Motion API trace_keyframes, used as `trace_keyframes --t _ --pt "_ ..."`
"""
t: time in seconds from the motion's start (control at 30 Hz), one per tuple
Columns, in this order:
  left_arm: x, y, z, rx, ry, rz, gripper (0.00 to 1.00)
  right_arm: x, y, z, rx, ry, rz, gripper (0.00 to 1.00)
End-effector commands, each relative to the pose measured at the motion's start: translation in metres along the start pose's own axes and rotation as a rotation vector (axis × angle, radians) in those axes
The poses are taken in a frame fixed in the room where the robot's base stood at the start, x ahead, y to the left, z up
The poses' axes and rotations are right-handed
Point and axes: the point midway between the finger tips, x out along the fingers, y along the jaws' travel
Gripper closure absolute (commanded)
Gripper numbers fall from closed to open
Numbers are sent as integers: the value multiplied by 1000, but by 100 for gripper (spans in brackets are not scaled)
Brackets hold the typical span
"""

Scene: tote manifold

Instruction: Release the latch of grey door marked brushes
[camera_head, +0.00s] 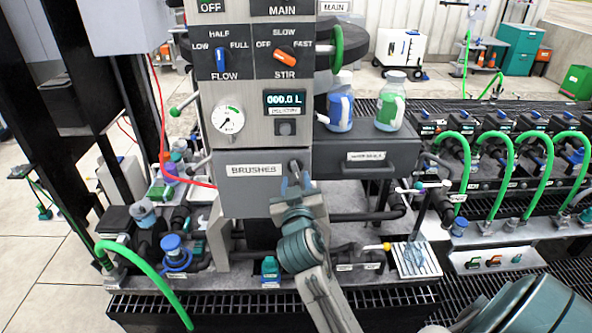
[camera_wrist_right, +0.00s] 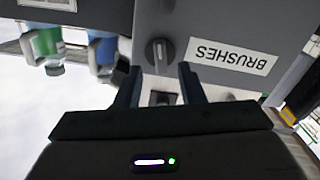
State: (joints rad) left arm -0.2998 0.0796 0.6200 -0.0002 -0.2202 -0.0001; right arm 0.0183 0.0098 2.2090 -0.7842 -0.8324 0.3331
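The grey door marked BRUSHES (camera_head: 240,198) sits low on the front of the grey control column and looks shut. In the right wrist view the door (camera_wrist_right: 222,25) appears upside down with its label. Its latch, a small dark knob (camera_wrist_right: 156,52), is at the door's upper right in the head view (camera_head: 295,165). My right gripper (camera_head: 296,182) is just in front of the latch, partly covering it. In the wrist view its two fingers (camera_wrist_right: 160,80) are apart, with the latch just beyond the gap between their tips. Contact is not visible. My left gripper is not in view.
Above the door are a gauge (camera_head: 228,120), a display (camera_head: 284,103) and two knobs. A dark drawer unit (camera_head: 340,150) stands to the right with two jars on top. Green hoses (camera_head: 505,170) arch at right, and another (camera_head: 150,270) at lower left.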

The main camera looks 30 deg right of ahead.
Motion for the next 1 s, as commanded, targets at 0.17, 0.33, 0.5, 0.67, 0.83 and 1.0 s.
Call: trace_keyframes --t 0.17,0.33,0.5,0.67,0.83,1.0 --pt "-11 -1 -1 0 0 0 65 24 1 -2 -2 -1 0 65" --pt "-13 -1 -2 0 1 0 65 33 0 0 1 -1 0 65" --pt "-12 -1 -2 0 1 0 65 34 0 1 1 -1 0 65" --pt "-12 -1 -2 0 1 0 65 34 0 1 1 -1 0 78" --pt "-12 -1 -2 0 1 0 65 34 0 1 1 -1 0 100" --pt "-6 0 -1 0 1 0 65 34 -1 3 22 0 0 100"
